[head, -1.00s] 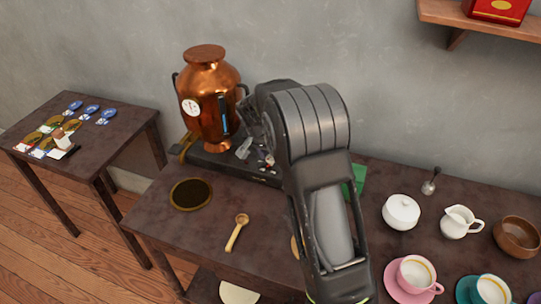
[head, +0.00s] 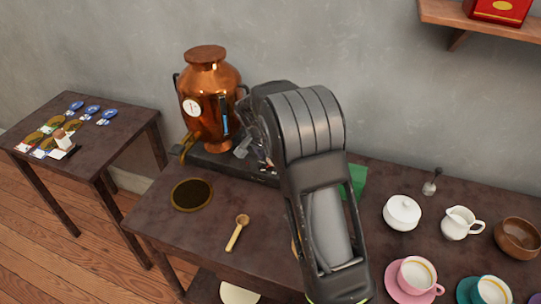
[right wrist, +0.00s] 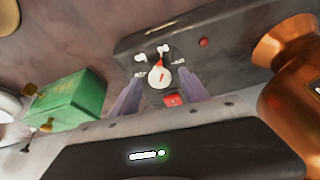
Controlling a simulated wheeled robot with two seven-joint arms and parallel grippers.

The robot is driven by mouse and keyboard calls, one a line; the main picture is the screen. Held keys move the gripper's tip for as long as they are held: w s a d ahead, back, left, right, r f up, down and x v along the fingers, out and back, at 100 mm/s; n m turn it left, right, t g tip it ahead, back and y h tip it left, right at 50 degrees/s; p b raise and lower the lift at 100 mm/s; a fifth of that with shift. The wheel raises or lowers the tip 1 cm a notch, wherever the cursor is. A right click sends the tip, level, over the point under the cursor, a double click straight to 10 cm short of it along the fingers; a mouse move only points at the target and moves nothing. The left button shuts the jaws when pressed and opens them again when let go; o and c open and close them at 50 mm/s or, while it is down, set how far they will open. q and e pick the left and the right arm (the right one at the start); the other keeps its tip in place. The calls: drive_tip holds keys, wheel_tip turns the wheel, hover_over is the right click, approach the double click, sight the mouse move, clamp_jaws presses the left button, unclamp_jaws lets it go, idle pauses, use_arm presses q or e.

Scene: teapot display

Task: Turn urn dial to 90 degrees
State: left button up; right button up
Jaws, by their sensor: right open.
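The copper urn (head: 208,100) stands upright on a dark base (head: 212,163) at the back of the table. In the right wrist view the urn dial (right wrist: 159,77) is a small pale knob with a red mark, with small white labels around it on the dark base. My right gripper (right wrist: 160,82) is open, its two fingers on either side of the dial; I cannot tell whether they touch it. In the head view my right arm hides the dial and most of this gripper. My left gripper is not in view.
A red light (right wrist: 203,42) and a red square (right wrist: 173,100) are close to the dial. A green box (right wrist: 68,104) stands beside the base. A wooden spoon (head: 237,232) and a round dark coaster (head: 192,194) lie in front. White china stands at right.

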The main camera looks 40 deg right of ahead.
drive_tip(key=v, duration=0.7)
drive_tip(key=shift+a+r, duration=0.15)
drive_tip(key=shift+r, duration=0.2)
drive_tip(key=shift+s, duration=0.1)
